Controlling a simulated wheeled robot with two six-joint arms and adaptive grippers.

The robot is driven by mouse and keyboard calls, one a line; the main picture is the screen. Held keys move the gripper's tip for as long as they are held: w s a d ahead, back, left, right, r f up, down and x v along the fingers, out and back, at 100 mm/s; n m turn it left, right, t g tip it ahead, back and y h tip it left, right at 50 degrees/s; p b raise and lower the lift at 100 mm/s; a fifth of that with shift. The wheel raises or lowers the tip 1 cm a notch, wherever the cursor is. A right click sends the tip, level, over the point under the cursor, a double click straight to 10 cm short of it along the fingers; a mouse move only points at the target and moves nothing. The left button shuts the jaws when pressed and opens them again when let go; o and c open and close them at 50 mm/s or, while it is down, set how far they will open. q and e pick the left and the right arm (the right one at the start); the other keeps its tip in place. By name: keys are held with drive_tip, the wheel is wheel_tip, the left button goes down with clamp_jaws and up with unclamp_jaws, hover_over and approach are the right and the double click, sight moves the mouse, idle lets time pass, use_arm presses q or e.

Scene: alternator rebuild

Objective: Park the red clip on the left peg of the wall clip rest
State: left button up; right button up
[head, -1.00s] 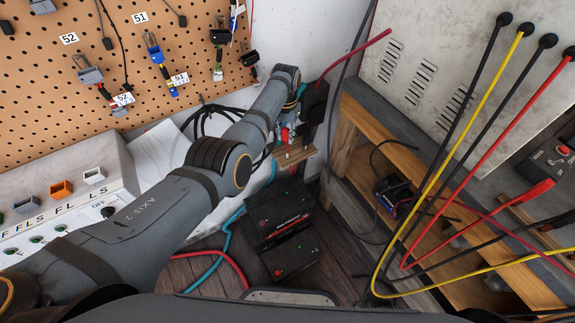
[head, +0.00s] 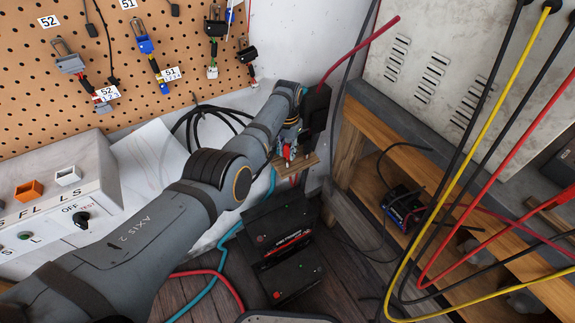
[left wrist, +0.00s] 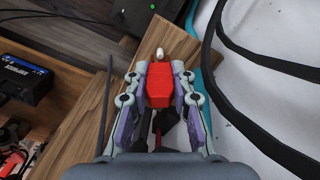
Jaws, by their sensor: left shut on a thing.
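My left gripper (left wrist: 160,82) is shut on the red clip (left wrist: 160,92), which lies between its fingers in the left wrist view. In the head view my left gripper (head: 287,150) is at the wall beside the small wooden clip rest (head: 303,168). The other peg is not clearly seen and may be hidden by the gripper. My right gripper is not in view.
Black batteries (head: 280,235) stand on the floor below the rest. A wooden bench (head: 352,140) is to the right. Red, yellow and black leads (head: 455,160) hang at the right.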

use_arm(q)
drive_tip(key=shift+f+b, duration=0.8)
drive_tip(key=shift+f, duration=0.25)
drive_tip(key=o, duration=0.9)
drive_tip(key=shift+c, duration=0.2)
wheel_tip(320, 180, up, 9)
drive_tip(key=p, duration=0.9)
drive_tip(key=shift+f, duration=0.25)
